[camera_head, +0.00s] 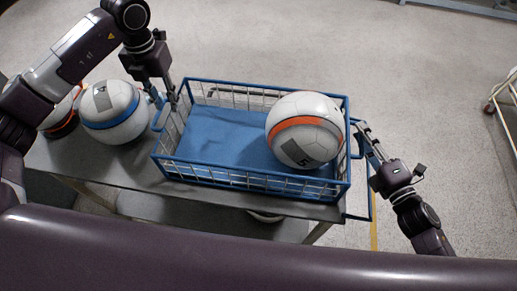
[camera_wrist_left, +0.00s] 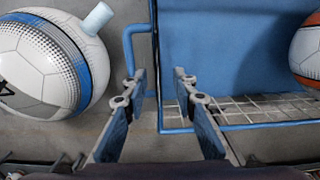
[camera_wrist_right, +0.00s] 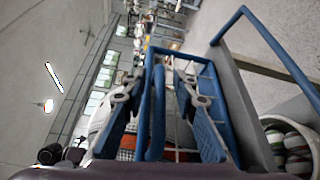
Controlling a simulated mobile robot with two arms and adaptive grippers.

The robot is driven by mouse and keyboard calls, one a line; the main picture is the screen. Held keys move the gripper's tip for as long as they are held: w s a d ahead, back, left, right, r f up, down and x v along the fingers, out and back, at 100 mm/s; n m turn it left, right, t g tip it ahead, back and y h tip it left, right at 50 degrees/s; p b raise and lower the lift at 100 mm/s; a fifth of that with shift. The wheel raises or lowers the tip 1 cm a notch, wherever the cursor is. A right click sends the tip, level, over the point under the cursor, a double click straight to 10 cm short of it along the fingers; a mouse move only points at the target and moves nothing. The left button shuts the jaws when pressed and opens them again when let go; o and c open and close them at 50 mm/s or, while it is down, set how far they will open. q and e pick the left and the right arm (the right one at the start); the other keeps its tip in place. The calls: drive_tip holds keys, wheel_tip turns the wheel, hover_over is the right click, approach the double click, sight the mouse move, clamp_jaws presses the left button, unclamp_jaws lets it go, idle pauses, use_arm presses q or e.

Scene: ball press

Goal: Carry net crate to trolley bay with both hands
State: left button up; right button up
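The net crate (camera_head: 215,178) stands on a grey table, with a blue rim, wire-mesh walls and a blue floor. A white and orange ball (camera_head: 305,130) lies in its right part. My left gripper (camera_head: 165,101) is over the crate's left end. Its fingers are apart in the left wrist view (camera_wrist_left: 159,75), near the blue left handle (camera_wrist_left: 128,45); the handle does not look clamped. My right gripper (camera_head: 363,134) is at the crate's right end. In the right wrist view its open fingers (camera_wrist_right: 168,72) stand either side of the blue right handle (camera_wrist_right: 155,115).
A blue-banded ball (camera_head: 115,112) and an orange-banded ball (camera_head: 62,115) rest left of the crate on the table (camera_head: 90,160). A wheeled frame (camera_head: 503,90) stands at the right edge. A bin of balls (camera_wrist_right: 300,105) shows below. Floor behind the table is clear.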

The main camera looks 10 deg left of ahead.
drive_tip(key=v, duration=1.2)
drive_tip(key=shift+r, duration=0.15)
